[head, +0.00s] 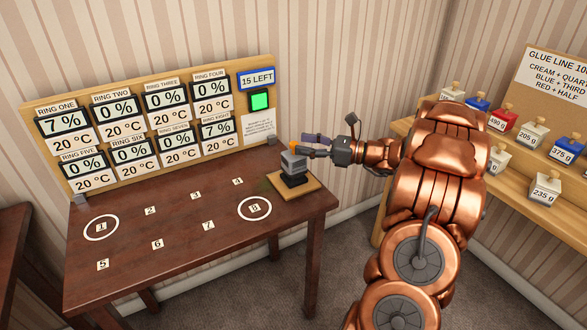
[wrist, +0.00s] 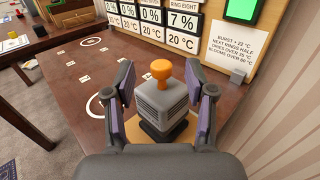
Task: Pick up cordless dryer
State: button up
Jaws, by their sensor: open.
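The cordless dryer appears to be the grey ribbed block with an orange knob on top (head: 293,161). It stands upright on a black base on a small wooden pad (head: 283,190) at the table's right end. In the wrist view the dryer (wrist: 160,98) sits between my fingers, with its orange knob facing up. My gripper (head: 312,143) reaches in from the right at the height of the dryer's upper part. Its purple-padded fingers (wrist: 165,88) are open on either side of the dryer, with a gap visible at the left.
The dark table (head: 180,225) has numbered spots, with white circles around 1 and 8. Behind it stands a display board (head: 150,125) with several ring readouts, a "15 LEFT" sign and a lit green square (head: 260,101). A shelf of weight-labelled blocks (head: 535,132) is at right.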

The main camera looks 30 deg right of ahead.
aim_at(294, 143)
jog(key=shift+f+x, duration=0.15)
jog(key=shift+x, duration=0.75)
jog(key=shift+f+x, duration=0.1)
jog(key=shift+x, duration=0.85)
grip_shut()
